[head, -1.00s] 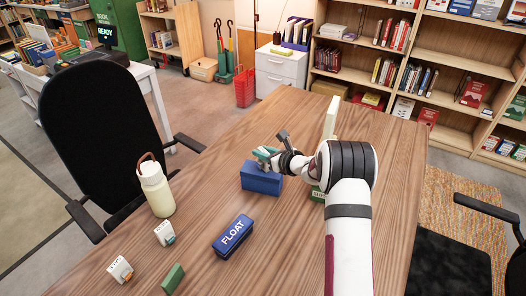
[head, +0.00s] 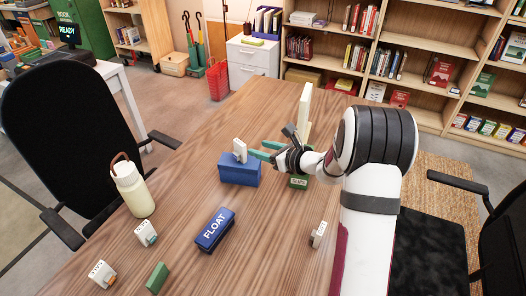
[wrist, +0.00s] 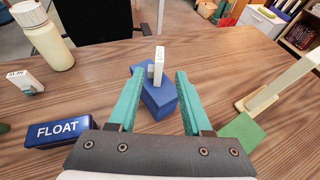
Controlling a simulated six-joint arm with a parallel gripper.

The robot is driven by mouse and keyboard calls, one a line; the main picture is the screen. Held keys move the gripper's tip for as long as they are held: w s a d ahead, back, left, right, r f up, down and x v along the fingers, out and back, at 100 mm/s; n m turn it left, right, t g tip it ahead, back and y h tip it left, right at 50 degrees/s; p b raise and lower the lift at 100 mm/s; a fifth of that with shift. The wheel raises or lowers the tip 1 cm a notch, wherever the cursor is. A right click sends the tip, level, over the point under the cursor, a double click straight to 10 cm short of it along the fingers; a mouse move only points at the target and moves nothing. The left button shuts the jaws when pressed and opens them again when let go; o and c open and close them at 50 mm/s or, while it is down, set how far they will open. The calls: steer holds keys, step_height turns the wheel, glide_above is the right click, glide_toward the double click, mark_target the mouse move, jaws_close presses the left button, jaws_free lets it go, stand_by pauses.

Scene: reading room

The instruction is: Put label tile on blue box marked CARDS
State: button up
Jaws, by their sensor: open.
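A blue box (head: 239,172) stands near the table's middle; I cannot read any marking on it. A white label tile (head: 240,150) stands upright on its top. The tile also shows in the wrist view (wrist: 158,65), with the blue box (wrist: 158,103) beneath it. My gripper (head: 264,151) is open and empty, to the right of the tile and apart from it. In the wrist view, its two green fingers (wrist: 158,76) are spread, with the tile seen between and beyond their tips.
Another blue box marked FLOAT (head: 215,230) lies nearer. Other white tiles stand at front left (head: 102,273), left (head: 146,233) and right (head: 318,235).

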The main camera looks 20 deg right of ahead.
steer(key=s+a+r+n+g+y, duration=0.2)
steer(key=s+a+r+n+g, duration=0.15)
steer(key=s+a+n, duration=0.45)
steer(key=s+a+r+n+g+y, duration=0.25)
steer(key=s+a+r+n, duration=0.35)
steer(key=a, duration=0.4)
steer(key=s+a+f+n+g+h, duration=0.25)
steer(key=s+n+g, duration=0.2)
steer(key=s, duration=0.75)
steer(key=s+d+f+n+g+h, duration=0.1)
steer(key=s+d+n+h, duration=0.1)
steer(key=s, duration=0.4)
steer(key=s+d+f+n+g+h, duration=0.1)
steer(key=s+d+n+h, duration=0.2)
steer(key=s, duration=0.4)
steer(key=d+n, duration=0.1)
steer(key=n, duration=0.1)
steer(key=shift+s+n, duration=0.3)
steer(key=shift+n, duration=0.05)
